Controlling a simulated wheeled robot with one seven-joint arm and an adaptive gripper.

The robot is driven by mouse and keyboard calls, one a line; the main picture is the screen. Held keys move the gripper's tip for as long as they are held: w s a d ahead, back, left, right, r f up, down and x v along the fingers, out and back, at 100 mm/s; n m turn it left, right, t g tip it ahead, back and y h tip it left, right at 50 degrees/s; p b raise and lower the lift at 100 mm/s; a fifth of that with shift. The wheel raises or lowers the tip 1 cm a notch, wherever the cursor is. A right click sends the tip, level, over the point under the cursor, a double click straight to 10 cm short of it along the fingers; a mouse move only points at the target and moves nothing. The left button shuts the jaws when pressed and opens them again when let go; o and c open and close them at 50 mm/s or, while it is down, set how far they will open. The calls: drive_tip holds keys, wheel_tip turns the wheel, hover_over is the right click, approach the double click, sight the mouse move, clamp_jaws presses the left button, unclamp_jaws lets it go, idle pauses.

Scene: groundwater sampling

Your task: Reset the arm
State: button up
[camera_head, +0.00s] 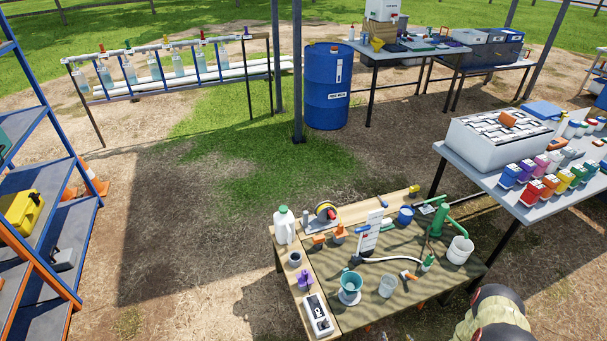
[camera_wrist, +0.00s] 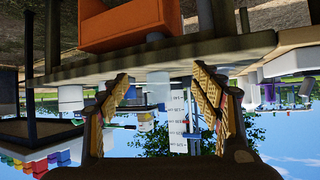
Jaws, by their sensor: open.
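My gripper (camera_wrist: 161,82) shows in the wrist view with its two ridged fingers spread wide apart. Nothing is held between them. The wrist picture looks upside down, with sky at the bottom. Behind the fingers are a pale tabletop edge (camera_wrist: 150,62) and a graduated scale strip (camera_wrist: 178,120). An orange block (camera_wrist: 125,22) is close by at the top; I cannot tell whether a finger touches anything. In the head view, a rounded dark and tan part of my arm shows at the bottom right; the fingers cannot be made out there.
A work table (camera_head: 405,270) with a green pump (camera_head: 438,220), a white bucket (camera_head: 460,250), a white jug (camera_head: 284,225) and a teal funnel (camera_head: 350,283) stands near my arm. A side table (camera_head: 520,208) holds coloured containers. Blue shelves (camera_head: 60,235) stand left. Open ground lies between.

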drive_tip(key=s+a+f+m+g, duration=0.1)
drive_tip(key=s+f+g, duration=0.25)
drive_tip(key=s, duration=0.25)
drive_tip(key=s+f+g, duration=0.3)
drive_tip(key=s+g, duration=0.2)
drive_tip(key=s, duration=0.2)
wheel_tip(320, 180, up, 37)
drive_tip(key=m+g, duration=0.2)
drive_tip(key=g, duration=0.4)
drive_tip(key=s+a+r+n+t, duration=0.1)
drive_tip(key=a+r, duration=0.4)
drive_tip(key=r, duration=0.6)
drive_tip(key=s+a+r+n+t, duration=0.1)
drive_tip(key=a+r+t, duration=0.3)
drive_tip(key=r, duration=0.8)
drive_tip(key=s+a+r+n+t, duration=0.1)
drive_tip(key=a+r, duration=0.5)
drive_tip(key=r, duration=0.6)
drive_tip(key=shift+s+a+t, duration=0.2)
drive_tip(key=shift+s+t, duration=0.35)
drive_tip(key=shift+t, duration=0.5)
